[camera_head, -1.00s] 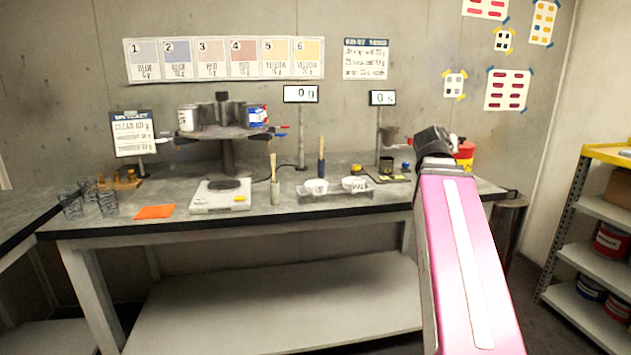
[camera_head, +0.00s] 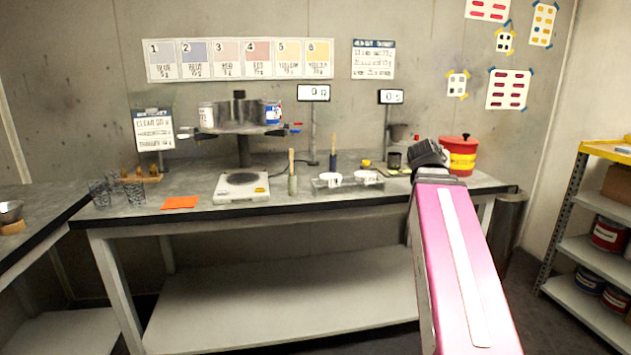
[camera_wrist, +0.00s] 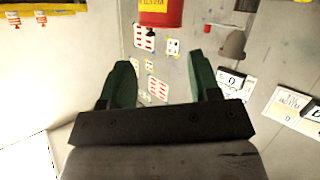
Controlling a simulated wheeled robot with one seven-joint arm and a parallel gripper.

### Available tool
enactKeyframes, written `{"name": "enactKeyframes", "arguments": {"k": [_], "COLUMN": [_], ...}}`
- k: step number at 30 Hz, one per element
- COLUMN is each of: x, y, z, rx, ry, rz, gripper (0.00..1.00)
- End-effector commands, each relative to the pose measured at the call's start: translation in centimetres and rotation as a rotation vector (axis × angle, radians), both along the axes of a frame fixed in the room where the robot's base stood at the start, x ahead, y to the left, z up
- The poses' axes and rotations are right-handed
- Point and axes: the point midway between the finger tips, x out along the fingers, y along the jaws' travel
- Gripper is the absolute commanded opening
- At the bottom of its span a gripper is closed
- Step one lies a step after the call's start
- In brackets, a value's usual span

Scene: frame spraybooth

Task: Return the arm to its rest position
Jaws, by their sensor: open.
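My arm is the pink link in the head view, reaching up from the lower right in front of the bench's right end. Its dark wrist end (camera_head: 430,155) shows there, but the fingers are hidden from that camera. In the wrist view my gripper (camera_wrist: 163,80) has two green fingers spread wide apart, with nothing between them but the wall with its posted sheets. The gripper is open and empty. That view looks upside down, with the red can at its top.
The bench (camera_head: 330,200) holds a scale (camera_head: 241,188), a can turntable (camera_head: 240,130), white cups (camera_head: 330,178), glasses (camera_head: 132,192), an orange cloth (camera_head: 181,202) and a red can with a yellow band (camera_head: 460,158). A shelf rack (camera_head: 592,240) stands at right. A bin (camera_head: 510,220) stands by the bench's right end.

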Motion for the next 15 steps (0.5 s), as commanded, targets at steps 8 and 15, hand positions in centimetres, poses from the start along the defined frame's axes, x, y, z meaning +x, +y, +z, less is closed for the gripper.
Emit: {"name": "enactKeyframes", "arguments": {"k": [8,15], "x": [0.7,0.2], "y": [2.0,5.1], "z": [-7.0,-16.5], "rx": [0.066,0.157], "ry": [0.141,0.340], "rz": [0.036,0.089], "gripper": [0.57,0.57]}}
